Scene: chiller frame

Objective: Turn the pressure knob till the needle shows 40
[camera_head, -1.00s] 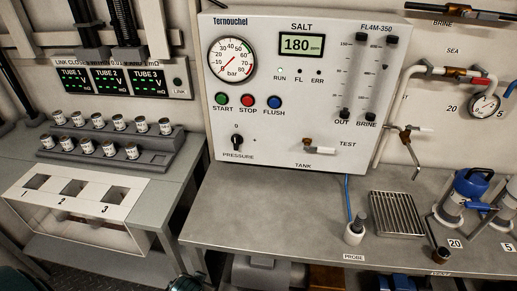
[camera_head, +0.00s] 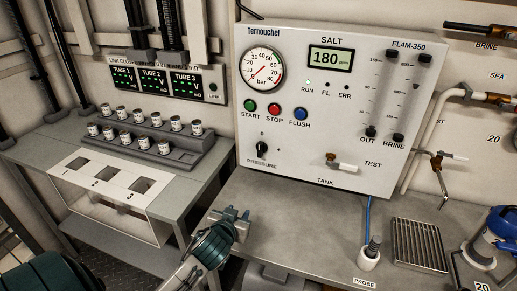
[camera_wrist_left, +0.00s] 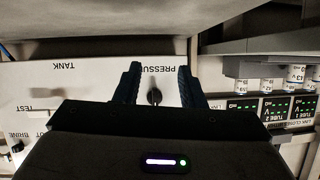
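The black pressure knob (camera_head: 262,149) sits low on the left of the white Ternouchel panel (camera_head: 300,180), with a 0 mark above it. It also shows in the left wrist view (camera_wrist_left: 154,96). The round bar gauge (camera_head: 262,69) is above it; its red needle points down-left toward the low end of the scale, too small to read exactly. My left gripper (camera_head: 230,213) is below and left of the knob, near the bench's left edge, clear of it. In the left wrist view its fingers (camera_wrist_left: 159,84) are apart, with the knob seen between them. My right gripper is out of view.
START, STOP and FLUSH buttons (camera_head: 274,111) lie between gauge and knob. A probe holder (camera_head: 369,259) and a drain grate (camera_head: 419,246) stand on the bench. A can rack (camera_head: 150,138) is at left.

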